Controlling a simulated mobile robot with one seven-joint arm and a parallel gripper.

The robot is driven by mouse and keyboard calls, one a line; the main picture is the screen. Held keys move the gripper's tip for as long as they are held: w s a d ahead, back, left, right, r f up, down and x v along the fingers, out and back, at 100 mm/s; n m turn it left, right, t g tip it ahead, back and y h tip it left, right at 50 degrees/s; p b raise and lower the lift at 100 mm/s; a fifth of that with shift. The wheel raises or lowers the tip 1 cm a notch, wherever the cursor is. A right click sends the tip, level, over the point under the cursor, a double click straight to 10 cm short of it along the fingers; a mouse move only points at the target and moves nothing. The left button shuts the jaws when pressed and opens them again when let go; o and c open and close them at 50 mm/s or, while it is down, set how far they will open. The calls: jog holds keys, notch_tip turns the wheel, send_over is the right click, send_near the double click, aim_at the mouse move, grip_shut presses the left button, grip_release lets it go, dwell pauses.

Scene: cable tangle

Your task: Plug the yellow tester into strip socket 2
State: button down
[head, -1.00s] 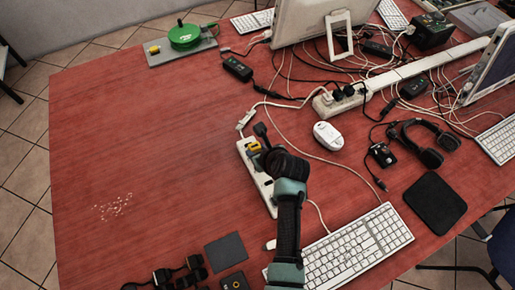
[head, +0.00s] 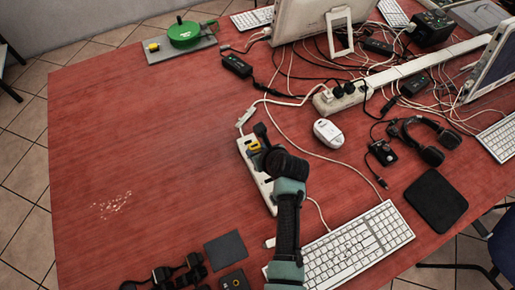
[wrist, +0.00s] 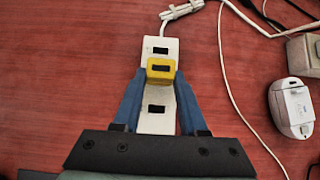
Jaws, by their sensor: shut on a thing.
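The white power strip (head: 267,187) lies on the red table and runs away from me in the wrist view (wrist: 156,125). One dark socket (wrist: 160,50) shows beyond the yellow tester and another (wrist: 155,109) shows nearer. The yellow tester (wrist: 161,69) is a small block with a dark slot on top. It also shows at the strip's far part in the head view (head: 254,145). My gripper (wrist: 160,74) is shut on the tester, with a blue finger on each side. The tester covers the strip beneath it; I cannot tell whether it is seated in a socket.
A white cable (wrist: 235,90) runs to the right of the strip. A white mouse (head: 328,133) and a keyboard (head: 345,250) lie to the right. A second strip (head: 340,100) with black plugs and tangled cables is at the back right. The table's left is mostly clear.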

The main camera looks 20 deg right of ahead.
jog(key=shift+f, duration=0.65)
jog(key=shift+c, duration=1.8)
grip_release()
jog(key=shift+r, duration=0.1)
jog(key=p+v, duration=0.1)
jog(key=v, duration=1.2)
